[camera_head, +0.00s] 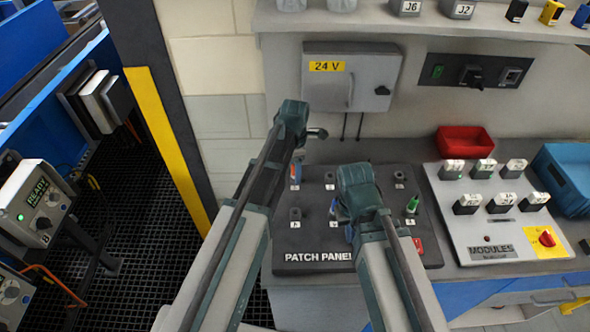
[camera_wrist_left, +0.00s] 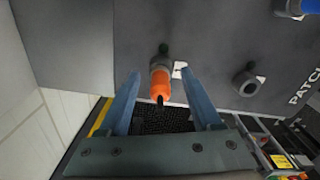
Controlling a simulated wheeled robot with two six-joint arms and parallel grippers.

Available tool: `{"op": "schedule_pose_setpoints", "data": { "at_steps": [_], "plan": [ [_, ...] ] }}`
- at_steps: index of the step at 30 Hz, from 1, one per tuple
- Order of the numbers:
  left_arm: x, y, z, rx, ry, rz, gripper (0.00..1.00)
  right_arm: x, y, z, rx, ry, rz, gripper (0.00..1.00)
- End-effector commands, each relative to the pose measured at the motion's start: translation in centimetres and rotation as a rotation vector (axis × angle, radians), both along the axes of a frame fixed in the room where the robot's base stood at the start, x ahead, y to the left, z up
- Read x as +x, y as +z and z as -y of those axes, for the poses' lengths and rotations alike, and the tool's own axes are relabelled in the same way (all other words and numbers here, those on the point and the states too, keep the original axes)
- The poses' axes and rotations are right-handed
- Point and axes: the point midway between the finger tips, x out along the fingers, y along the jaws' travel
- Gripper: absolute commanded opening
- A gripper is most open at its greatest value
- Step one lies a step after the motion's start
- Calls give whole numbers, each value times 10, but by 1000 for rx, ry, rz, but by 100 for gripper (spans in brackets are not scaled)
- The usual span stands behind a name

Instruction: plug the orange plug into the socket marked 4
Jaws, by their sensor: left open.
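The orange plug (camera_wrist_left: 161,84) stands at a grey round socket (camera_wrist_left: 159,63) on the dark patch panel (camera_head: 312,257). My left gripper (camera_wrist_left: 160,74) is open, with a finger on each side of the plug and gaps on both sides. My right gripper (camera_head: 357,190) is over the middle of the panel, and its fingers are hidden. Other sockets show at the back (camera_head: 330,179) and at the left front (camera_head: 295,217). The socket numbers are too small to read.
A blue plug (camera_head: 334,208) and a green plug (camera_head: 413,204) stand on the panel. A 24 V box (camera_head: 352,82) is on the wall behind.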

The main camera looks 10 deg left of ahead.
Motion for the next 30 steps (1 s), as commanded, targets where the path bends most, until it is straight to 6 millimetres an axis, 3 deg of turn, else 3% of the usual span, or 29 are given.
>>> {"op": "schedule_pose_setpoints", "data": {
  "at_steps": [6,15,17,30],
  "plan": [
    [0,1,0,0,0,0,62,0,1,0,0,0,0,0],
    [0,1,0,0,0,0,8,0,1,0,0,0,0,0],
    [0,1,0,0,0,0,0,0,1,0,0,0,0,0],
    [0,5,0,0,0,0,0,0,5,0,0,0,0,0]
  ]
}}
